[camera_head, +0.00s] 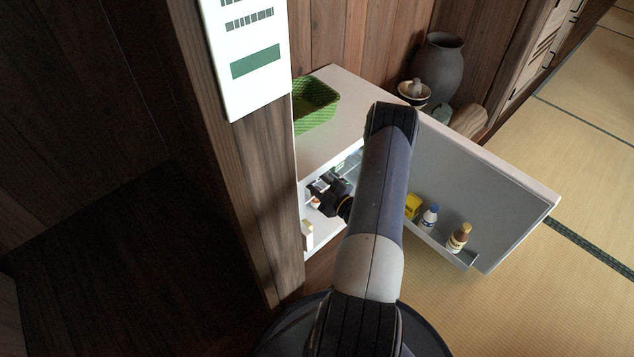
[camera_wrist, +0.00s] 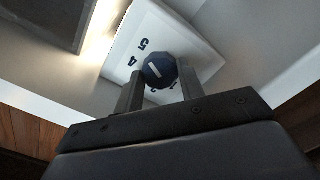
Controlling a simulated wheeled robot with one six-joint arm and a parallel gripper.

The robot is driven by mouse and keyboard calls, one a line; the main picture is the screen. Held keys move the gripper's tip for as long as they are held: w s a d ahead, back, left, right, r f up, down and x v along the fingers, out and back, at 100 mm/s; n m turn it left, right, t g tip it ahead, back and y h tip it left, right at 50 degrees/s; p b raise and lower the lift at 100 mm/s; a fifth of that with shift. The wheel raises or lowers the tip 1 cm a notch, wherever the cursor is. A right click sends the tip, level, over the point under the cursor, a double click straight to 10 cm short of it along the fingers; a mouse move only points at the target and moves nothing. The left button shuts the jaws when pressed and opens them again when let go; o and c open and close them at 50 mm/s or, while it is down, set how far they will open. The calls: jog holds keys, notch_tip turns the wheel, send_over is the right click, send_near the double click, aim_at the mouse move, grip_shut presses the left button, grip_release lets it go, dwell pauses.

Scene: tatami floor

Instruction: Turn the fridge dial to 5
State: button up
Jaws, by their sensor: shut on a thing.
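The small white fridge (camera_head: 335,118) stands with its door (camera_head: 470,185) swung open to the right. In the wrist view, the dark blue faceted dial (camera_wrist: 161,69) sits on a white plate (camera_wrist: 187,44) inside it. The dial bears a short white mark near its middle; which number it points to, I cannot tell. The numerals 5 and 4 show on the plate to the left of the dial, and others below it are partly hidden. My gripper (camera_wrist: 160,88) is shut on the dial, one finger on each side. In the head view my gripper (camera_head: 328,188) is inside the fridge opening, and the dial cannot be made out.
A green basket (camera_head: 316,103) sits on the fridge top. Several bottles, one brown (camera_head: 458,238), and a yellow box (camera_head: 412,206) stand in the door shelf. A wooden post (camera_head: 255,190) with a white notice (camera_head: 250,55) is close on the left. A grey jar (camera_head: 437,68) stands behind the door.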

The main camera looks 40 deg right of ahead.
jog(key=o, duration=1)
jog(key=s+d+p, duration=0.1)
jog(key=s+p, duration=0.1)
jog(key=s, duration=0.8)
jog(key=shift+s+d, duration=0.25)
jog(key=shift+s, duration=0.15)
jog(key=w+a+b, duration=0.1)
jog(key=w+b, duration=0.1)
jog(key=w, duration=0.8)
jog(key=shift+w+a, duration=0.25)
jog(key=shift+w, duration=0.15)
